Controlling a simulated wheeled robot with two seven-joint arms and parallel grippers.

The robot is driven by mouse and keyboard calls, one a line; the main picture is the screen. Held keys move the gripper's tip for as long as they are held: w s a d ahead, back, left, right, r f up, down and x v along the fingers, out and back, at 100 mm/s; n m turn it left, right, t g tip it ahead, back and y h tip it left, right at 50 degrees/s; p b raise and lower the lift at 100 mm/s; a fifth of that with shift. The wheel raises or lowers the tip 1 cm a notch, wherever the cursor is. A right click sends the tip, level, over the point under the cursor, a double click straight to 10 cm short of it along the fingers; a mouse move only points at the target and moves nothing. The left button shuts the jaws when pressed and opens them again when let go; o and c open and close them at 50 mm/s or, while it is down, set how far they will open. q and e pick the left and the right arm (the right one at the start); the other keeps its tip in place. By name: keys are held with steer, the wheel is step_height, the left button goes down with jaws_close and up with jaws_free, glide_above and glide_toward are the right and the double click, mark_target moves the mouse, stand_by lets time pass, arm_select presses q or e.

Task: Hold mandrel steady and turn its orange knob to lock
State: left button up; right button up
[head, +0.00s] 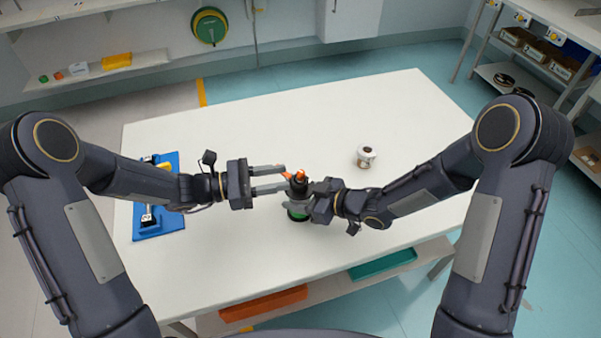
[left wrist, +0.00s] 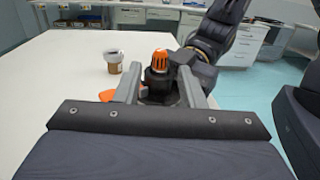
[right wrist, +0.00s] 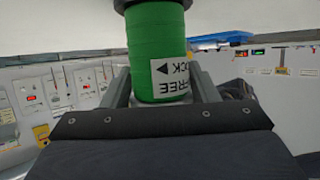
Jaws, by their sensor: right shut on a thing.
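The mandrel is a dark upright post with a green lower body (right wrist: 155,50), standing on the white table. Its ribbed orange knob (left wrist: 160,62) is on top, also visible in the head view (head: 300,175). My right gripper (head: 312,200) is shut on the mandrel's body below the knob. The right wrist view shows the green body between its fingers, with an inverted white FREE/LOCK label (right wrist: 172,77) and arrow. My left gripper (head: 284,178) is open, pointing at the mandrel's top from the left. In the left wrist view the knob shows between and beyond its fingertips, without clear contact.
A blue tray (head: 160,227) with small parts lies at the table's left. An orange bin (head: 263,303) and a green bin (head: 383,264) are on the shelf below. The table's back is clear.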

mark_target(297, 175)
arm_select(q)
steer(key=d, duration=0.3)
steer(key=w+d, duration=0.1)
steer(key=d, duration=0.2)
steer(key=shift+w, duration=0.1)
steer(key=shift+a, duration=0.1)
steer(key=shift+c, duration=0.5)
jaws_close()
